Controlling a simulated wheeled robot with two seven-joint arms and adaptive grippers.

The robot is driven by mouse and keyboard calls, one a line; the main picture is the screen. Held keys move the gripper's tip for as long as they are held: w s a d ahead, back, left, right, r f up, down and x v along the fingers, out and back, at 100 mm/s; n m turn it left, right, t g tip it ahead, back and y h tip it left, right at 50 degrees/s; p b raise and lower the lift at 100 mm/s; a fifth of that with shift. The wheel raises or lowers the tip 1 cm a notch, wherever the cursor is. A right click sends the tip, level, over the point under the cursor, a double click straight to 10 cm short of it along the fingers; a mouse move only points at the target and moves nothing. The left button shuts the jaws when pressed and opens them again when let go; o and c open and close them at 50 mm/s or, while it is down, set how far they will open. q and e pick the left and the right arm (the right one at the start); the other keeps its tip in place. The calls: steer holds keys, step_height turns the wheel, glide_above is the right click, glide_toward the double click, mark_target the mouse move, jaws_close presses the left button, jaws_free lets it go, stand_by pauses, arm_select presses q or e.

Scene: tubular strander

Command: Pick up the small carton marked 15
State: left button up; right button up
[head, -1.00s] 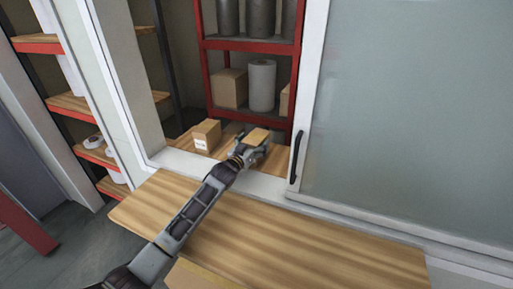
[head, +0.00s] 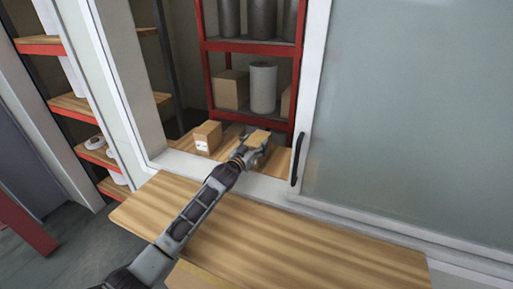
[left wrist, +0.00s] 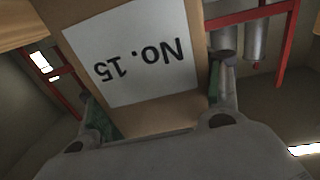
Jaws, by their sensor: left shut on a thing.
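The small carton marked No. 15 (left wrist: 140,70) fills the upper middle of the left wrist view, its white label upside down there. In the head view the carton (head: 258,138) is beyond the window sill, at the end of my left arm. My left gripper (head: 250,147) is shut on it, with one finger on each side; the fingers also show in the left wrist view (left wrist: 155,110). Part of the carton is hidden behind the gripper in the head view. I cannot tell whether its base touches the wooden surface. My right gripper is not in view.
Another small carton (head: 208,137) with a white label stands just left of the held one. The window frame and sliding glass pane (head: 410,120) with a dark handle bound the opening on the right. A wooden counter (head: 270,228) lies in front; red shelving (head: 250,46) stands behind.

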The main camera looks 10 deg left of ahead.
mark_target(255, 140)
arm_select(q)
steer(key=shift+r, duration=0.15)
steer(key=shift+r+b, duration=0.45)
steer(key=shift+r, duration=1.2)
steer(key=shift+b+v, duration=1.35)
steer(key=shift+v, duration=7.65)
steer(key=shift+r, duration=0.15)
